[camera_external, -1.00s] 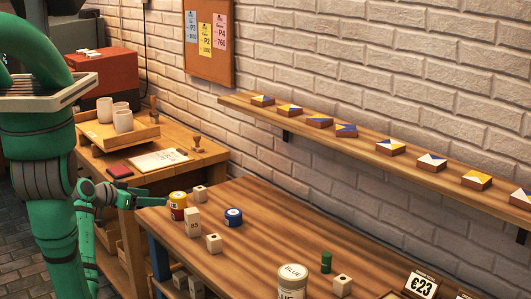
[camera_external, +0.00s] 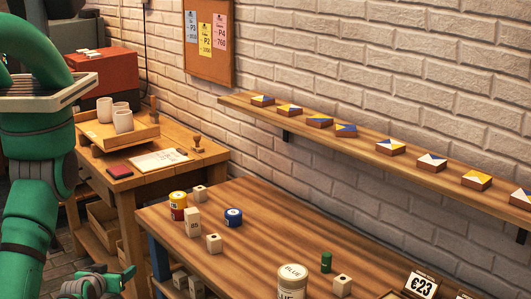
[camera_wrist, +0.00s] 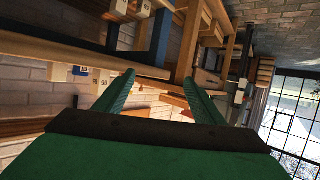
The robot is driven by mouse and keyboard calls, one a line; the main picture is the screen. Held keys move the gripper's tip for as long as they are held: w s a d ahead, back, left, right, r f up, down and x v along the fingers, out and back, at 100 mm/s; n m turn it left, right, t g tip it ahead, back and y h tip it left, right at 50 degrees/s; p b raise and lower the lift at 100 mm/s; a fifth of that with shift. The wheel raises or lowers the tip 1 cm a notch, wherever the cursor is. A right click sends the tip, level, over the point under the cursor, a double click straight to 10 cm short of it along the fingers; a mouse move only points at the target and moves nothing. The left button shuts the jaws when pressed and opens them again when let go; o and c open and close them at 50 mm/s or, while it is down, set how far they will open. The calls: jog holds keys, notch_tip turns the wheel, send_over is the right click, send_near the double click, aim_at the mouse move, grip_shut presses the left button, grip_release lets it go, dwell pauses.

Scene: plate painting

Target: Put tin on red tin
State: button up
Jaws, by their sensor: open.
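A yellow tin (camera_external: 178,197) with a white lid stands upright on top of a red tin (camera_external: 178,212), at the far left corner of the workbench. The two look aligned, and the lower part of the red tin is partly behind a pale block. A blue tin (camera_external: 233,217) stands apart to their right. My gripper (camera_external: 128,281) is at the lower left, off the bench and well away from the tins. In the wrist view its two fingers (camera_wrist: 157,82) are spread with nothing between them.
Pale blocks (camera_external: 192,223) stand beside the tins on the workbench (camera_external: 272,222). A large tin labelled BLUE (camera_external: 292,283) and a green cylinder (camera_external: 326,262) are nearer the front. A side table (camera_external: 130,182) holds a tray with cups. The bench's middle is clear.

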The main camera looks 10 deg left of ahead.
jog(key=s+d+r+t, duration=0.1)
jog(key=s+r, duration=0.5)
jog(key=s, duration=0.4)
jog(key=shift+s+d+r+m+t, duration=0.2)
jog(key=shift+m+t, duration=0.1)
jog(key=shift+m, duration=0.1)
